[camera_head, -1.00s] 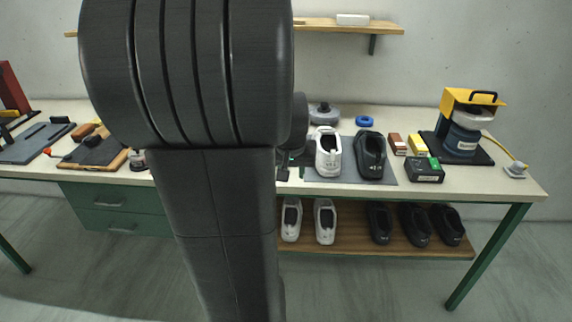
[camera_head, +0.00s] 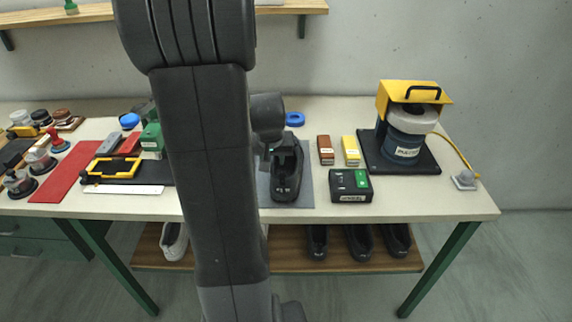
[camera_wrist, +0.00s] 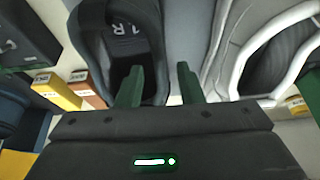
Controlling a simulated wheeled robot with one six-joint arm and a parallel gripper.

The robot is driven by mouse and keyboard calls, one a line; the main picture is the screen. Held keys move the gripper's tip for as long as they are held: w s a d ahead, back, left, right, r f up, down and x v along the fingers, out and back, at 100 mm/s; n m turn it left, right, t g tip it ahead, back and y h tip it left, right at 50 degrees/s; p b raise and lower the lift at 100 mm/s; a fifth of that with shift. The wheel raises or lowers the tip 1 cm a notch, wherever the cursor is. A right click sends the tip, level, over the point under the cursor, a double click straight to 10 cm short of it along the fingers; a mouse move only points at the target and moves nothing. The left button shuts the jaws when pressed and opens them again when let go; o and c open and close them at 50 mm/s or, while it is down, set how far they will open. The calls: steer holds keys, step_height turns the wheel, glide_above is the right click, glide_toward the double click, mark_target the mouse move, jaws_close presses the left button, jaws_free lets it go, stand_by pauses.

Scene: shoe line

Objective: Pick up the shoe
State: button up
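A black shoe (camera_head: 287,186) stands on the grey mat (camera_head: 302,190) on the bench. It also shows in the wrist view (camera_wrist: 150,30), marked "1R". A white shoe (camera_wrist: 225,50) fills the right of the wrist view; in the head view my arm hides it. My gripper (camera_wrist: 160,85) is open, with its two green fingers apart. The left finger overlaps the black shoe's opening and the right finger overlaps the gap between the shoes. The shoe's right side wall shows between them; contact cannot be told. In the head view my gripper is mostly hidden beside the black shoe.
A black-and-green box (camera_head: 350,186), a brown box (camera_head: 326,150) and a yellow box (camera_head: 350,151) stand right of the shoe. A yellow-topped machine (camera_head: 408,125) stands beyond them. More shoes (camera_head: 358,242) sit on the lower shelf. Tools and pads lie left of my arm.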

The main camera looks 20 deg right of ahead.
steer(key=shift+a+p+x, duration=0.15)
steer(key=shift+x, duration=1.2)
steer(key=shift+a+p+x, duration=0.15)
steer(key=shift+x, duration=1.2)
steer(key=shift+w, duration=0.1)
jaws_close()
